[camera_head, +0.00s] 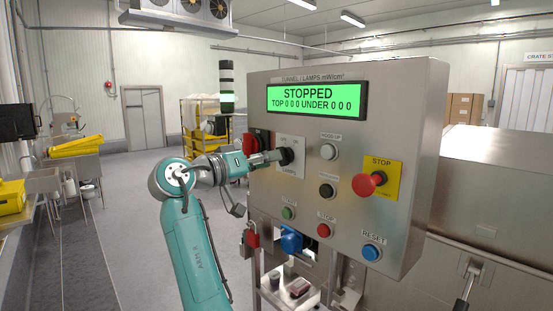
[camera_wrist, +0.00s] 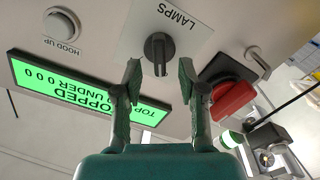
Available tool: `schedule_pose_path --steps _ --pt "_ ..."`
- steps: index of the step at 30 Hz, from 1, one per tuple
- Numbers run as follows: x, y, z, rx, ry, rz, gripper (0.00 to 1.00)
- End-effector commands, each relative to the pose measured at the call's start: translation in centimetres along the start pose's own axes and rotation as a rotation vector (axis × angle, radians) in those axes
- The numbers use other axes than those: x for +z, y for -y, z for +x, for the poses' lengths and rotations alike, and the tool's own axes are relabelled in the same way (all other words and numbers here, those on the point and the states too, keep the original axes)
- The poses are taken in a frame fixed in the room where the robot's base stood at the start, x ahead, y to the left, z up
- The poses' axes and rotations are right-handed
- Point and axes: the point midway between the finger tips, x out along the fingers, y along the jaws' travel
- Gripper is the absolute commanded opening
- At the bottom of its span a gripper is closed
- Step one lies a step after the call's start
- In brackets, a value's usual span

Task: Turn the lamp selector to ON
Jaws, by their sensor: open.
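The lamp selector (camera_wrist: 159,47) is a black knob on a pale plate marked LAMPS. In the wrist view, which shows the panel upside down, its grip bar stands roughly upright. My gripper (camera_wrist: 160,73) is open, with one finger to each side of the knob's line and the tips just short of it. I cannot tell whether they touch it. In the head view the selector (camera_head: 287,156) is at the tip of my gripper (camera_head: 277,157), which partly covers the plate. The plate's position marks are not readable. The green display (camera_head: 316,101) reads STOPPED, TOP 0 0 0 UNDER 0 0 0.
A red rotary switch (camera_wrist: 232,98) sits close beside the selector. The panel also carries a HOOD UP button (camera_head: 329,151), a red STOP mushroom (camera_head: 368,184) on yellow, and a blue RESET button (camera_head: 371,252). A red padlock (camera_head: 251,238) hangs below.

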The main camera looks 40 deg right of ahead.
Motion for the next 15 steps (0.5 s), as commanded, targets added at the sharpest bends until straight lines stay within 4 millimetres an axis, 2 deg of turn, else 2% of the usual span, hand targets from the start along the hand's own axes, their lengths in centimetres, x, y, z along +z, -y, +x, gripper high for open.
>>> schedule_pose_path --steps 1,6,15 --pt "0.0 -0.1 0.9 0.002 0.002 0.000 0.41" --pt "0.0 0.0 2.7 0.001 0.000 0.000 0.41" --pt "0.0 0.0 3.5 -0.001 0.000 0.000 0.41"
